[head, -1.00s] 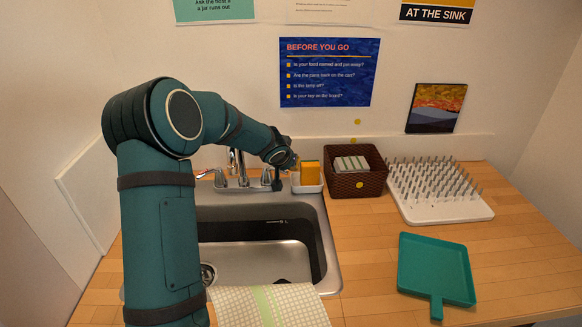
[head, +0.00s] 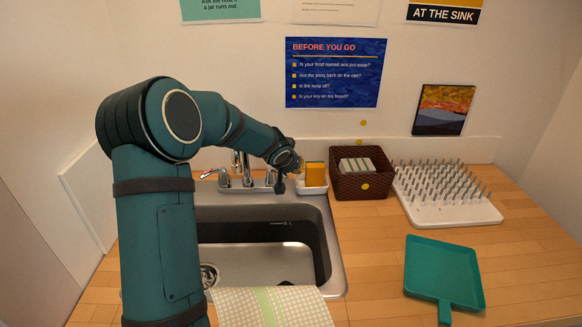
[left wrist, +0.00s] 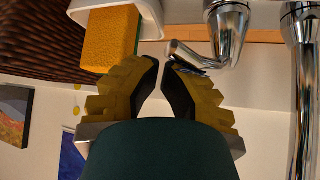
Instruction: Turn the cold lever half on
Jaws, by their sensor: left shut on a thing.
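The chrome faucet (head: 240,172) stands at the back of the steel sink (head: 325,245). Its hot lever (head: 212,173), with a red mark, points left. The cold lever (left wrist: 188,53) is the chrome handle on the sponge side, mostly hidden by my arm in the head view. In the left wrist view it reaches from its round base toward my fingertips. My left gripper (left wrist: 164,72) is closed at the lever's outer end, with its yellow-and-black fingers close together. The same gripper (head: 282,182) shows behind the sink in the head view. My right gripper is out of view.
An orange sponge (head: 315,174) in a white holder (head: 313,190) stands right beside my left gripper. A brown basket (head: 362,186), a spiked drying rack (head: 450,212) and a teal tray (head: 443,272) lie further right. A cloth (head: 275,306) hangs at the sink's front.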

